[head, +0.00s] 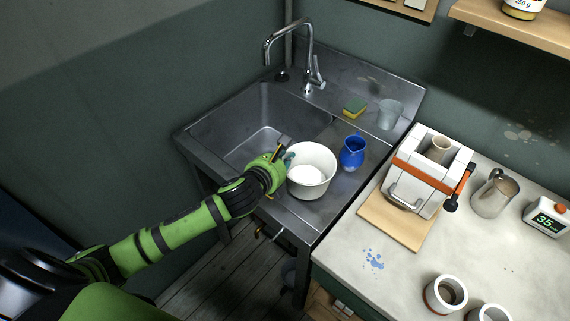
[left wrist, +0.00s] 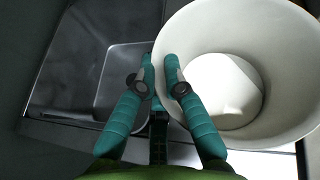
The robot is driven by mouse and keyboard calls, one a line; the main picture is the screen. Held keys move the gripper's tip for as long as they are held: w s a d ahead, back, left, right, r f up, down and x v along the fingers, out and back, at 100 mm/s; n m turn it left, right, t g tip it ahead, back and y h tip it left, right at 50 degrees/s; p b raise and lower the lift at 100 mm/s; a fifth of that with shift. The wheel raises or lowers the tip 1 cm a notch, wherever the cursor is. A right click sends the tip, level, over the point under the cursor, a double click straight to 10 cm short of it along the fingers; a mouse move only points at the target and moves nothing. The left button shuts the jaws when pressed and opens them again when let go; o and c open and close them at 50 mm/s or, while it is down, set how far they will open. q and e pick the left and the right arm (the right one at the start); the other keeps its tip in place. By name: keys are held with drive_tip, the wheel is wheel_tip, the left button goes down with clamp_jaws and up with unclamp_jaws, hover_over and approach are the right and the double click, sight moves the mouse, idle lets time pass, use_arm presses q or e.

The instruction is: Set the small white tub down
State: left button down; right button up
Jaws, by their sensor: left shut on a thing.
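The small white tub (head: 311,175) is at the front of the metal sink unit in the head view, upright over the strip right of the basin. Its inside looks empty. My left gripper (head: 287,160) is at the tub's left side, shut on its rim. In the left wrist view the two teal fingers (left wrist: 159,75) pinch the left wall of the tub (left wrist: 285,75), one finger inside it and one outside. Whether the tub's base touches the metal is hard to tell. My right gripper is not in view.
A blue jug (head: 352,153) stands just right of the tub. A sponge (head: 354,106) and a clear glass (head: 390,114) are behind it. The sink basin (head: 262,118) lies to the left, with a tall tap (head: 309,50). The worktop (head: 400,250) at right holds a plaster mould (head: 425,180).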

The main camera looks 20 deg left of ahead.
sight(308, 173)
use_arm(q)
wheel_tip(308, 173, down, 3)
drive_tip(key=shift+f, duration=0.45)
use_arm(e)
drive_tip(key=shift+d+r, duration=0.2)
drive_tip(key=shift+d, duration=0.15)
use_arm(q)
drive_tip(key=shift+f, duration=0.1)
drive_tip(key=c, duration=1.3)
unclamp_jaws()
drive_tip(key=shift+f, duration=0.1)
drive_tip(key=shift+c, duration=0.2)
